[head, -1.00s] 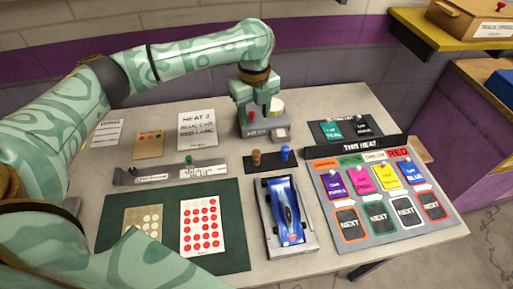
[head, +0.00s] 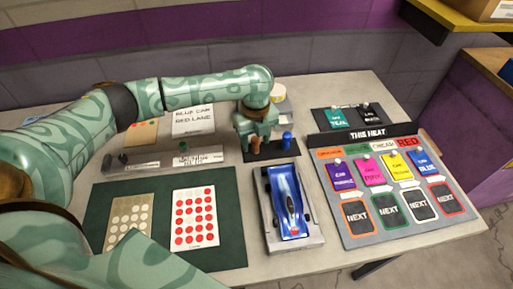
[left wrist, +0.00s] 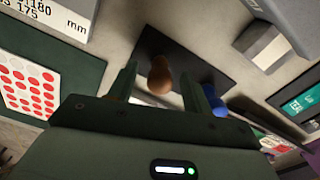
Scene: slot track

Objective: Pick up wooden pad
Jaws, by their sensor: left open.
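The wooden pad (head: 255,145), a small brown knob-topped piece, stands on a black holder (head: 279,158) beside a blue piece (head: 287,140). My left gripper (head: 256,138) comes down over it, open. In the left wrist view the wooden pad (left wrist: 160,76) shows between the two spread fingers of the gripper (left wrist: 158,85), nearer the left finger's side. The blue piece (left wrist: 215,103) is just beyond the right finger, partly hidden. I cannot tell whether either finger touches the wooden pad.
A blue car (head: 287,203) sits on a grey block in front of the holder. A lane board (head: 375,225) with coloured cards stands to the right. A green mat (head: 235,215) with dotted sheets and a grey rail (head: 208,157) lie left.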

